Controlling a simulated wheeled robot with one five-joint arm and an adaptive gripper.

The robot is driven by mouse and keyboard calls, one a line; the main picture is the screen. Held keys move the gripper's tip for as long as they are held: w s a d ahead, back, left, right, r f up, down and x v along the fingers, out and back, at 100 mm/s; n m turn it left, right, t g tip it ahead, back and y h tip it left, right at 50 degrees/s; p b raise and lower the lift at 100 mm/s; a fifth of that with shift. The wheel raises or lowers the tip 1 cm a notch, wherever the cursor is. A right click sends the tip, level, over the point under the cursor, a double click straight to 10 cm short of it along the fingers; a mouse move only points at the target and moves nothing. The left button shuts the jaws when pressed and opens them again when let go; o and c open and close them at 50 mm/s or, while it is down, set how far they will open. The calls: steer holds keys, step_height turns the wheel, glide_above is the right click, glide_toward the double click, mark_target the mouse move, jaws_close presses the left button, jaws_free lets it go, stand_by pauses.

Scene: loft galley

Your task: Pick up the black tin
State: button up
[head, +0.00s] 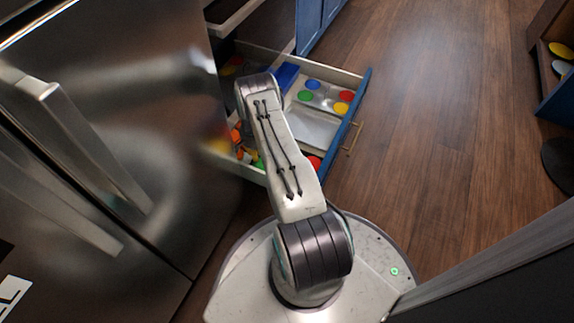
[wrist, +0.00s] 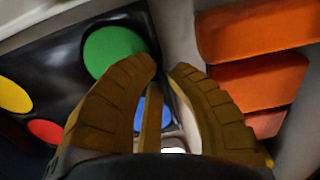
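No separate black tin can be made out for certain. In the wrist view a dark, nearly black surface (wrist: 75,85) with green, yellow, red and blue round spots lies at left, partly behind my fingers. It may be the tin. My gripper (wrist: 165,70) points down into the drawer. Its brown ridged fingers have tips close together beside the green spot, with a narrow gap between them. I cannot tell whether anything is held. In the head view my arm hides the gripper. There, a grey shiny tray (head: 324,97) with four-coloured round spots lies in the drawer.
The open blue-fronted drawer (head: 356,103) has pale walls. Orange blocks (wrist: 257,82) lie just right of my fingers. A blue item (head: 286,76) lies in the drawer. A steel fridge (head: 120,95) stands at left.

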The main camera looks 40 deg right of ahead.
jaws_close()
